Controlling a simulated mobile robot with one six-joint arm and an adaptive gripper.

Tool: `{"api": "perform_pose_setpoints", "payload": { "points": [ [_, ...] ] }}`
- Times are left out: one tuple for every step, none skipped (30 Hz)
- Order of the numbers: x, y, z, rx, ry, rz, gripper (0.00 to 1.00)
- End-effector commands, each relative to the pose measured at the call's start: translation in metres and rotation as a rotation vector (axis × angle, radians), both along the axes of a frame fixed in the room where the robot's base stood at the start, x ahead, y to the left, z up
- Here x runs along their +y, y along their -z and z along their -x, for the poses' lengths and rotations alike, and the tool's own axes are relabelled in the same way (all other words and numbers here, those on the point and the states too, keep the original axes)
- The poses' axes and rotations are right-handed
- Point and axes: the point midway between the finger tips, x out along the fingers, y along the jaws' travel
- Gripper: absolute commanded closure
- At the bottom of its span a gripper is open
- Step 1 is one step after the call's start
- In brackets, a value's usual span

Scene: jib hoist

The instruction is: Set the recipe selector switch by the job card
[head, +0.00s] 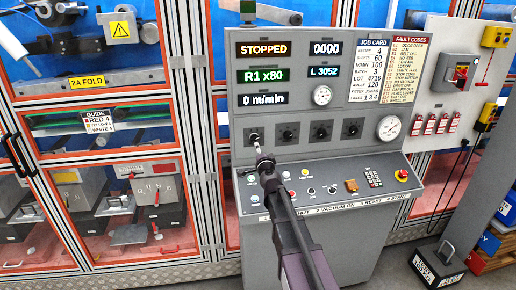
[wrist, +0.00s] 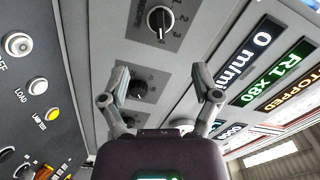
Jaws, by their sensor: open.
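The control panel holds a row of black rotary switches. The leftmost switch (head: 254,137) is partly behind my gripper (head: 259,150). In the wrist view a black switch (wrist: 160,20) with a white mark and a numbered 1-to-4 plate sits beyond my fingertips; which number it points at is unclear. My gripper (wrist: 161,78) is open and empty, its fingers apart and not around that switch. The job card (head: 372,70) reads recipe 4. The green display (head: 263,76) reads R1 x80.
More switches stand right of the first, including a second knob (head: 288,134). Buttons and a red emergency stop (head: 402,174) lie on the sloping desk below. A round gauge (head: 389,128) is at the panel's right. The upper display (head: 263,49) reads STOPPED.

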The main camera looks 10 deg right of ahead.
Motion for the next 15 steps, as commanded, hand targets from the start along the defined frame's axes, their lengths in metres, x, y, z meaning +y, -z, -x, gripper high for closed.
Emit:
{"api": "perform_pose_setpoints", "payload": {
  "points": [
    [0.0, 0.0, 0.0076, 0.0, 0.0, 0.0, 0.2],
    [0.0, 0.0, 0.0098, 0.0, 0.0, 0.0, 0.2],
    [0.0, 0.0, 0.0123, 0.0, 0.0, 0.0, 0.2],
    [0.0, 0.0, 0.0137, 0.0, 0.0, 0.0, 0.2],
    [-0.0001, 0.0, 0.0149, 0.0, 0.0, 0.0, 0.2],
    [-0.0001, 0.0, 0.0159, 0.0, 0.0, 0.0, 0.2],
    [-0.0001, 0.0, 0.0165, 0.0, 0.0, 0.0, 0.2],
    [-0.0001, 0.0, 0.0168, 0.0, 0.0, 0.0, 0.2],
    [-0.0001, 0.0, 0.017, 0.0, 0.0, 0.0, 0.2],
    [-0.0001, 0.0, 0.017, 0.0, 0.0, 0.0, 0.2],
    [-0.0001, 0.0, 0.0169, 0.0, 0.0, 0.0, 0.2],
    [-0.0001, 0.0, 0.0167, 0.0, 0.0, 0.0, 0.2],
    [-0.0001, 0.0, 0.0166, 0.0, 0.0, 0.0, 0.2],
    [-0.0001, 0.0, 0.0166, 0.0, 0.0, 0.0, 0.2],
    [-0.0001, 0.0, 0.0166, 0.0, 0.0, 0.0, 0.2]
  ]
}}
